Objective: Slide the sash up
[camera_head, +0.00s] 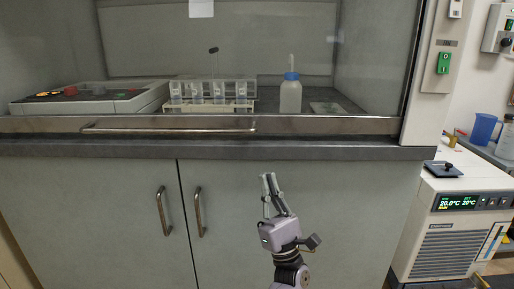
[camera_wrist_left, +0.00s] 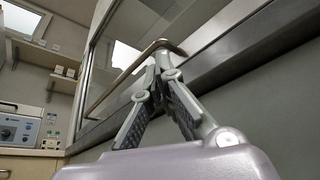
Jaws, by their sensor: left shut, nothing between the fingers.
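The fume hood sash is a clear pane with a metal bottom rail (camera_head: 330,125), which sits just above the dark sill. A long horizontal bar handle (camera_head: 168,129) runs along the left and middle of the rail. My left gripper (camera_head: 269,177) is below the sill, in front of the grey cabinet, a little right of the handle's right end. Its fingers point up, shut and empty. In the left wrist view, the closed fingertips (camera_wrist_left: 160,58) overlap the handle (camera_wrist_left: 125,78) near its end; contact cannot be told there. My right gripper is not in view.
Behind the sash are a device with buttons (camera_head: 90,97), a tube rack (camera_head: 212,92) and a blue-capped bottle (camera_head: 290,95). The dark sill (camera_head: 320,151) juts out above cabinet doors with two upright handles (camera_head: 164,211). A chiller (camera_head: 455,225) stands at the right.

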